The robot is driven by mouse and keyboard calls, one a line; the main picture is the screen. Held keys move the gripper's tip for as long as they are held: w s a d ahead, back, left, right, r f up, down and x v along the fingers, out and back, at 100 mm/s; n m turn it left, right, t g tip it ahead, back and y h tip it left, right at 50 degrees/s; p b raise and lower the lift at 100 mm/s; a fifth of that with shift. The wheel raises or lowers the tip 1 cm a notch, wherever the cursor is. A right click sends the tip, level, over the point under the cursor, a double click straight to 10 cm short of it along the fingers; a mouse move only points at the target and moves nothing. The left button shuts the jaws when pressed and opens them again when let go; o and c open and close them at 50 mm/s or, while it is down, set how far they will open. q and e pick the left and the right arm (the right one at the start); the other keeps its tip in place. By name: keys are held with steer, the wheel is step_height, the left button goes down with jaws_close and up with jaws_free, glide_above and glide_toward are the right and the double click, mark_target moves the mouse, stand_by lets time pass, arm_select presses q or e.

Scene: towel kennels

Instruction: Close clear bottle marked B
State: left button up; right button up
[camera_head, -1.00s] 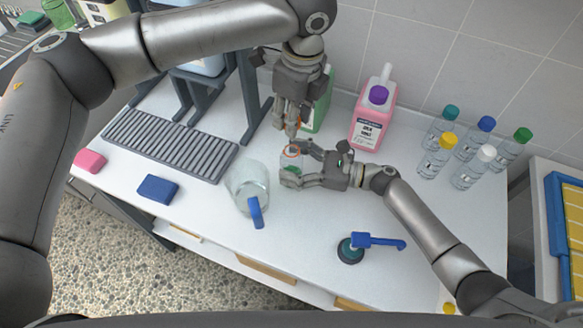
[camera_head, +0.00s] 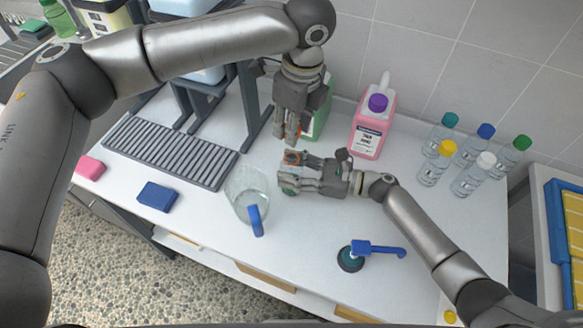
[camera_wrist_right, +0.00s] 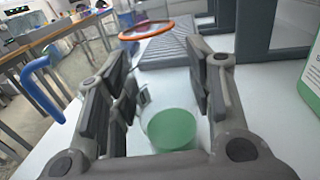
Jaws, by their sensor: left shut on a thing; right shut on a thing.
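A small clear bottle (camera_head: 291,182) with an orange ring at its mouth and green in its lower part is between my right gripper's fingers (camera_head: 287,173). In the right wrist view its orange ring (camera_wrist_right: 147,29) is above and the green part (camera_wrist_right: 172,130) lies between the fingers (camera_wrist_right: 158,95). The right gripper is shut on it. No letter is readable. My left gripper (camera_head: 292,141) points down just above the bottle's mouth, shut on a small orange thing (camera_head: 299,131), mostly hidden by its fingers. I cannot tell whether it touches the ring.
A clear jug (camera_head: 244,184) with a blue handle stands close left of the bottle. A pink bottle (camera_head: 371,133) and a green container (camera_head: 321,112) stand behind. Several capped clear bottles (camera_head: 434,165) are at right. A blue-handled tool (camera_head: 352,258) lies in front.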

mark_target(291, 153)
arm_select(q)
steer(key=shift+f, duration=2.35)
steer(key=shift+f, duration=0.9)
steer(key=shift+f, duration=0.55)
steer(key=m, duration=0.5)
steer(key=shift+h, duration=0.3)
steer(key=m, duration=0.6)
steer(key=shift+a+h, duration=0.1)
steer(key=shift+h, duration=0.2)
steer(key=m, duration=0.6)
steer(key=shift+h, duration=0.3)
steer(key=m, duration=0.5)
steer(key=shift+w+a+m, duration=0.1)
steer(key=shift+m, duration=0.3)
